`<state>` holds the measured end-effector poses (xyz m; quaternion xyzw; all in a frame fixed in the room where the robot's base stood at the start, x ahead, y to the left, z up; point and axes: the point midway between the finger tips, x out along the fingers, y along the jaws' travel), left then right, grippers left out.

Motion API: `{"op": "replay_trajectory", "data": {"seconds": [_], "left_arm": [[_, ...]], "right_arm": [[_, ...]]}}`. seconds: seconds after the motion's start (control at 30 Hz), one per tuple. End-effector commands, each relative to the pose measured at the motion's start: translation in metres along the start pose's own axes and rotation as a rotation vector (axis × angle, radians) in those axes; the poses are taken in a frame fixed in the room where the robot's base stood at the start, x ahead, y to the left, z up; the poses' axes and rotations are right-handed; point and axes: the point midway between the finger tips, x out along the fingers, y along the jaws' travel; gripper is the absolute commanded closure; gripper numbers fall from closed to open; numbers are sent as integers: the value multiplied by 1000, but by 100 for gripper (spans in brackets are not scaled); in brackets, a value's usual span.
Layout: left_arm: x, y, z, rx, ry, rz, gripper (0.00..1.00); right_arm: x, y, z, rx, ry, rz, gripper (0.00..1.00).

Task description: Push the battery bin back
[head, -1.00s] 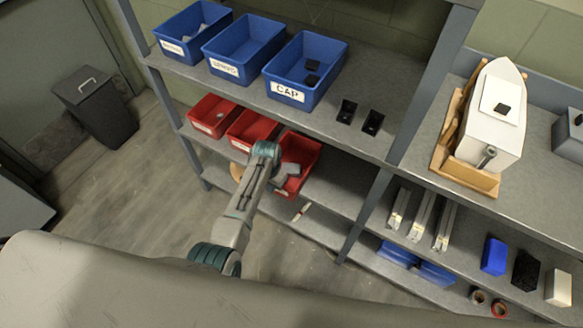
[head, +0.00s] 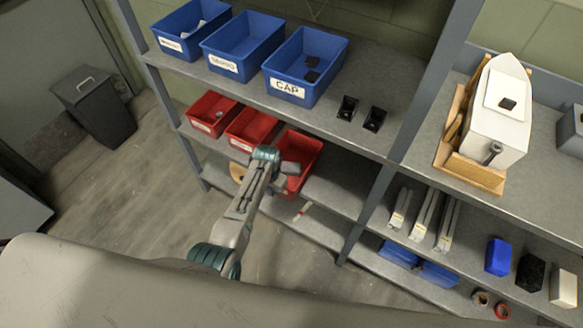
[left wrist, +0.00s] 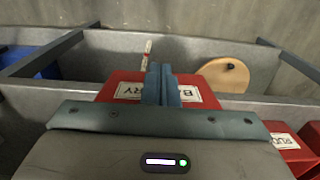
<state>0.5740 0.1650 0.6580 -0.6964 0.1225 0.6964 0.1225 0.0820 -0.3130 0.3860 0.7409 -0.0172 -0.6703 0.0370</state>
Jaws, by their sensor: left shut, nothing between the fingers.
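The battery bin (head: 309,146) is the rightmost of the red bins on the middle shelf in the head view. Its front looks further out than its neighbours'. In the left wrist view its red front (left wrist: 210,76) carries a white label, of which "BA" and "RY" can be read. My left gripper (left wrist: 161,68) is shut and empty, with its fingers in front of the label's middle. I cannot tell whether they touch the bin. In the head view my left gripper (head: 288,168) covers part of the bin, and its fingertips are hard to make out. My right gripper is not in view.
Two more red bins, one (head: 213,113) at the left and one (head: 252,128) in the middle, stand beside the battery bin. Blue bins (head: 305,65) stand on the shelf above. A shelf post (head: 368,205) stands to the right. A round wooden piece (left wrist: 228,75) lies below.

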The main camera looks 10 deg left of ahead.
Motion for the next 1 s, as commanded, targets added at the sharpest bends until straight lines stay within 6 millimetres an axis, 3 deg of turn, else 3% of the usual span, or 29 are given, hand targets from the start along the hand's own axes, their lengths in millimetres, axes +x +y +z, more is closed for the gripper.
{"op": "replay_trajectory", "data": {"seconds": [1.0], "left_arm": [[42, 0, 0, 0, 0, 0, 100]], "right_arm": [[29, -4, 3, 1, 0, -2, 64]]}}
